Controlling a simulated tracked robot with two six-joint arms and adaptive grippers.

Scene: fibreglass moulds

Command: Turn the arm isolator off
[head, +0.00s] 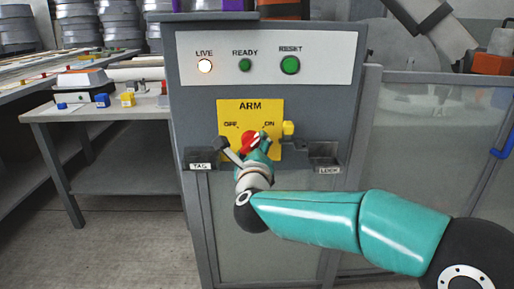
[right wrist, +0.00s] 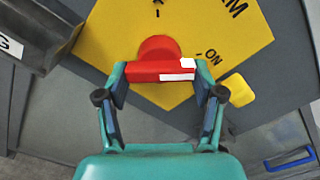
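The arm isolator is a red rotary switch (head: 249,139) on a yellow plate (head: 225,107) marked ARM, with OFF on the left and ON on the right. In the right wrist view, its red handle bar (right wrist: 150,72) has a white-marked end towards the ON label. My right gripper (head: 255,143) is at the switch, partly covering it in the head view. In the right wrist view, its fingertips (right wrist: 161,76) are at the two ends of the bar, with no clear gap, so it looks shut on it. My left gripper is not in view.
Above the plate, the LIVE lamp (head: 205,66) glows; a green READY lamp (head: 245,65) and a green RESET button (head: 290,65) sit beside it. A yellow peg (head: 288,128) is right of the plate. TAG (head: 199,154) and LOCK (head: 326,151) holders flank the switch.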

